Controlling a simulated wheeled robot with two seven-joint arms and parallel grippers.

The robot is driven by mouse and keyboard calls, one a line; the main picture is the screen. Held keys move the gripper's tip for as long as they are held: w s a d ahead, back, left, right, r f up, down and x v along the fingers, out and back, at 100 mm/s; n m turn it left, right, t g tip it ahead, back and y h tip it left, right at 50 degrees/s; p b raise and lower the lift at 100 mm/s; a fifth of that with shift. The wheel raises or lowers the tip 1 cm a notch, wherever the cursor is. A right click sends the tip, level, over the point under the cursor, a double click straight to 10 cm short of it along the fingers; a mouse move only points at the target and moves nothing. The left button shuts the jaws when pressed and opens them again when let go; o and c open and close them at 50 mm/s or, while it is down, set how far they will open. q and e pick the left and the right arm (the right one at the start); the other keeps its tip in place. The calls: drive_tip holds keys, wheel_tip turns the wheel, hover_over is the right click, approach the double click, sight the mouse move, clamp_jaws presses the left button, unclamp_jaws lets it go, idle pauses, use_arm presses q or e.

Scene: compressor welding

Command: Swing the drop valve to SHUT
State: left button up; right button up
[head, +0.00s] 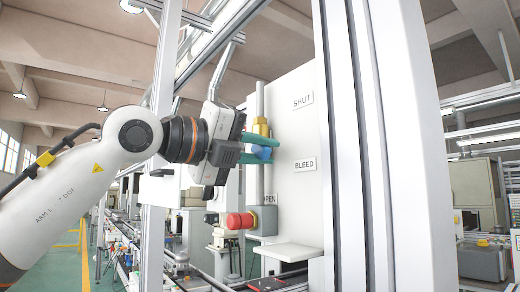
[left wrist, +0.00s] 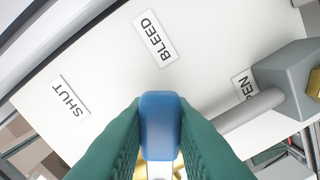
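The drop valve's blue handle grip (left wrist: 160,125) sits between the teal fingers of my left gripper (head: 262,148), which touch it on both sides. The left wrist view shows a grey rod (left wrist: 240,112) running from a grey block (left wrist: 290,82) behind the right-hand finger. The white panel (head: 290,130) carries the labels SHUT (head: 303,101) at the top, BLEED (head: 305,164) in the middle and OPEN (head: 270,199), partly hidden, at the bottom. The grip is about level with BLEED, below SHUT. My right gripper is out of view.
A vertical pipe with a brass fitting (head: 260,127) stands close by the fingers. A red knob (head: 238,221) sticks out below my gripper. A small white ledge (head: 288,251) juts out under the panel. Tall aluminium posts (head: 357,150) stand to the right of the panel.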

use_arm(q)
clamp_jaws()
drive_tip(key=shift+n+b, duration=0.4)
drive_tip(key=shift+b, duration=0.1)
drive_tip(key=shift+s+d+r+n+b, duration=0.2)
drive_tip(key=shift+r+n+b, duration=0.1)
drive_tip(key=shift+n+b, duration=0.65)
drive_tip(key=r+n+b, duration=0.1)
drive_tip(key=n+b, duration=0.1)
drive_tip(key=n, duration=0.1)
drive_tip(key=shift+s+r+n, duration=0.1)
drive_tip(key=shift+r+n, duration=0.15)
drive_tip(key=shift+r, duration=0.1)
drive_tip(key=n, duration=0.1)
drive_tip(key=r+n+b, duration=0.1)
drive_tip(key=n, duration=0.1)
drive_tip(key=shift+r, duration=0.3)
drive_tip(key=shift+w+a+r+n, duration=0.15)
drive_tip(key=shift+r+n, duration=0.1)
drive_tip(key=shift+n, duration=0.55)
drive_tip(key=shift+w+r+n, duration=0.1)
drive_tip(key=shift+r+n, duration=0.15)
drive_tip(key=shift+n, duration=0.55)
drive_tip(key=shift+r, duration=0.1)
drive_tip(key=o, duration=0.9)
unclamp_jaws()
drive_tip(key=shift+w, duration=0.1)
